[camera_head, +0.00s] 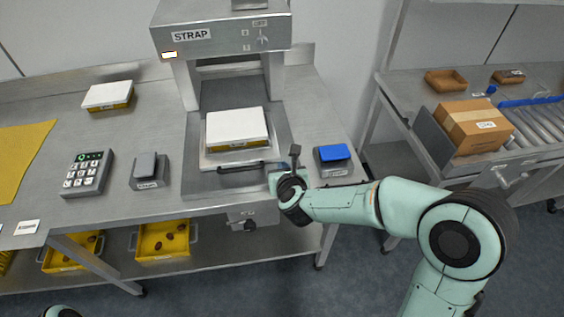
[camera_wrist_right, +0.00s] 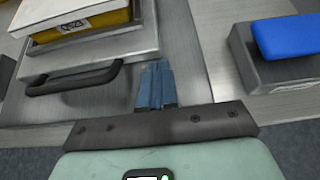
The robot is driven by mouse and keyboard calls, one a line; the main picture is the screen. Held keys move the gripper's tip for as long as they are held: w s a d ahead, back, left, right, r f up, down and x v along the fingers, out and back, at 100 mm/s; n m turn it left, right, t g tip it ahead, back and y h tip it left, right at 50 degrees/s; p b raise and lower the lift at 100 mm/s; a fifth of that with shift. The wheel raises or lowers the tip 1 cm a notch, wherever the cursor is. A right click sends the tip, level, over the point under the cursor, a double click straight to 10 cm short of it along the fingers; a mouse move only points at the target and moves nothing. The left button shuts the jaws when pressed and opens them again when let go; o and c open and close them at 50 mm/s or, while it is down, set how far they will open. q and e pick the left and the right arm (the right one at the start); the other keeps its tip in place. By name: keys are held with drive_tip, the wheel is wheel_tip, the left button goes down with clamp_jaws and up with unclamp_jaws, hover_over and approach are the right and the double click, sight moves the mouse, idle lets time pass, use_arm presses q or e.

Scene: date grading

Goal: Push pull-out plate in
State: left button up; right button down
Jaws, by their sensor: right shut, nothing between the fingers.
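The pull-out plate (camera_head: 205,164) is a grey metal plate with a dark bar handle (camera_head: 241,167) along its front edge. It sits at the front of the strapping machine (camera_head: 220,35), and a yellow box with a white lid (camera_head: 237,126) stands on it. In the right wrist view the plate (camera_wrist_right: 140,40) and handle (camera_wrist_right: 73,79) are at the upper left. My right gripper (camera_wrist_right: 156,85) is shut and empty, just right of the handle near the plate's front right corner. Whether it touches the plate is unclear. Only a bit of my left arm shows, its gripper out of view.
A grey block with a blue top (camera_head: 334,154) stands right of my right gripper. A keypad (camera_head: 88,173), a grey block (camera_head: 150,170) and another white-lidded box (camera_head: 107,96) are on the table's left. A cardboard box (camera_head: 474,126) is on the right bench.

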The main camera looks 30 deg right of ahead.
use_arm(q)
drive_tip(key=shift+w+r, duration=0.1)
drive_tip(key=shift+r, duration=0.15)
use_arm(e)
drive_tip(key=shift+w+d, duration=0.25)
drive_tip(key=shift+w, duration=0.55)
drive_tip(key=shift+w, duration=0.15)
